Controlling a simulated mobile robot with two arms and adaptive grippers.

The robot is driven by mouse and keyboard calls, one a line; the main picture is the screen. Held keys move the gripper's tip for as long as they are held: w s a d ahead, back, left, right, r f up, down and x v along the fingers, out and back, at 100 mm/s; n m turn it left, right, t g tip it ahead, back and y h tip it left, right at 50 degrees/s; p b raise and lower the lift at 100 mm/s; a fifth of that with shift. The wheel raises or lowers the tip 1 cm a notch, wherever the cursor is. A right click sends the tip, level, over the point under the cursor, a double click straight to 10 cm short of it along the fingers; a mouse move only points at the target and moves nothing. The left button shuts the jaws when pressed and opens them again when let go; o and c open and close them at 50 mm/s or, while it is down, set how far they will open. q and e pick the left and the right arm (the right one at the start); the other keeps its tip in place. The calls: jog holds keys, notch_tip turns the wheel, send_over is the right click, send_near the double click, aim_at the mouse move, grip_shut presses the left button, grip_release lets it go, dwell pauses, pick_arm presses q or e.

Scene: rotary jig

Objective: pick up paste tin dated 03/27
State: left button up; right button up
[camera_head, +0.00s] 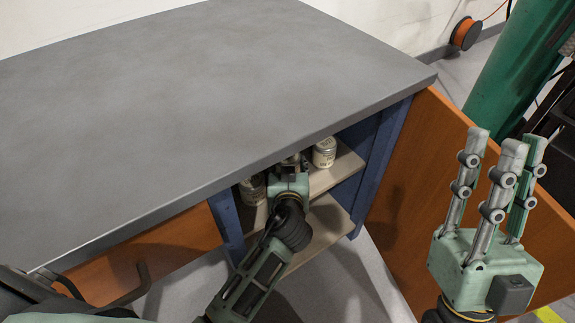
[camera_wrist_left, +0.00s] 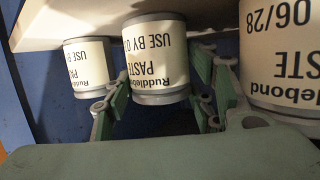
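In the left wrist view, upside down, three paste tins with cream labels show. The middle tin (camera_wrist_left: 155,62) reads "PASTE, USE BY 0", the rest of its date out of sight. The left tin (camera_wrist_left: 88,66) has its date hidden. The right tin (camera_wrist_left: 282,50) reads 06/28. My left gripper (camera_wrist_left: 160,100) is open, its green fingers on either side of the middle tin; I cannot tell if they touch it. In the head view my left gripper (camera_head: 290,168) reaches into the cabinet, between one tin (camera_head: 324,152) and another tin (camera_head: 252,188). My right gripper (camera_head: 490,150) is open and empty, fingers up.
The tins stand on a shelf (camera_head: 340,168) under a grey countertop (camera_head: 210,85), whose edge overhangs the opening. A blue side panel (camera_head: 380,150) bounds the right. An orange door (camera_head: 405,185) stands open at the right, behind my right gripper. A lower shelf (camera_head: 325,225) looks clear.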

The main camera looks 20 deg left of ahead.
pick_arm(q)
jog(key=c, duration=0.6)
jog(key=shift+r, duration=0.15)
